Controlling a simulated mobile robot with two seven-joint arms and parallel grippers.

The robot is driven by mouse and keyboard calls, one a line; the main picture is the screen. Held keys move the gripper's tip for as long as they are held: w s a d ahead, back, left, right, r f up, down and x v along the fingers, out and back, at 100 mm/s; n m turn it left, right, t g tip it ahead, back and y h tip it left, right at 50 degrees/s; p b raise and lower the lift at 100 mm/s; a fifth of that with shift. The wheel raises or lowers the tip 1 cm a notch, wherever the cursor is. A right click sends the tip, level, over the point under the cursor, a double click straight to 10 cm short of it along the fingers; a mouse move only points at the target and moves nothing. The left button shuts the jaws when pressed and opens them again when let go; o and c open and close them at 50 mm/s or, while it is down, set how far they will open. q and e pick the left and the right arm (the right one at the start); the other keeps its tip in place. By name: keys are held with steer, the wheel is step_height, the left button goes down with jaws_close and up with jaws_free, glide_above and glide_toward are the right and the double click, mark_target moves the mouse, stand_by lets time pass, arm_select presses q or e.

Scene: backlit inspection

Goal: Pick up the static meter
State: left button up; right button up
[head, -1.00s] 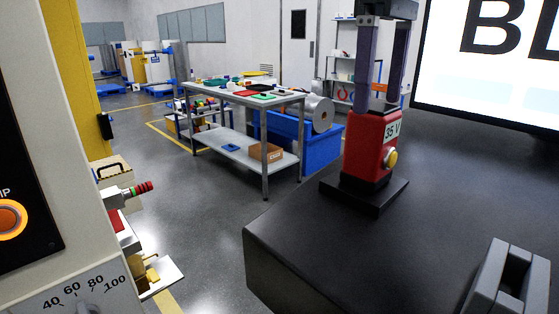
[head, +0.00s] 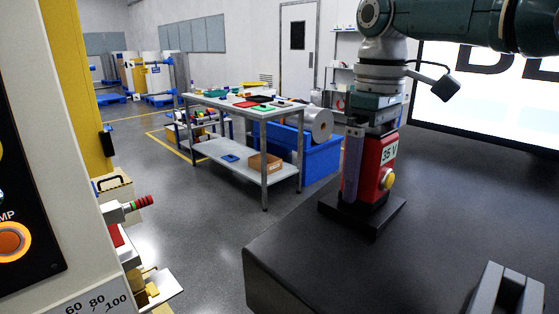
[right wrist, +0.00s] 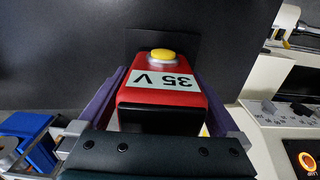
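The static meter (head: 382,160) is a red block with a pale "35 V" label and a yellow button. It stands upright on a flat black base on the dark worktop. My right gripper (head: 368,182) has come down over it from above, with one purple finger beside its left side; the other finger is hidden in the head view. In the right wrist view the meter (right wrist: 160,97) lies between both purple fingers of the right gripper (right wrist: 161,90). Narrow light gaps show beside the meter, so the fingers look open around it. My left gripper is out of view.
A bright lit panel (head: 440,105) stands behind the dark worktop (head: 320,265). A grey slotted block (head: 507,290) sits at its front right. A cream machine with an orange button (head: 12,240) fills the left. A workbench (head: 245,108) stands beyond.

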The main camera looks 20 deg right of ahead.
steer(key=c, duration=1.4)
steer(key=shift+c, duration=0.2)
steer(key=shift+r, duration=0.15)
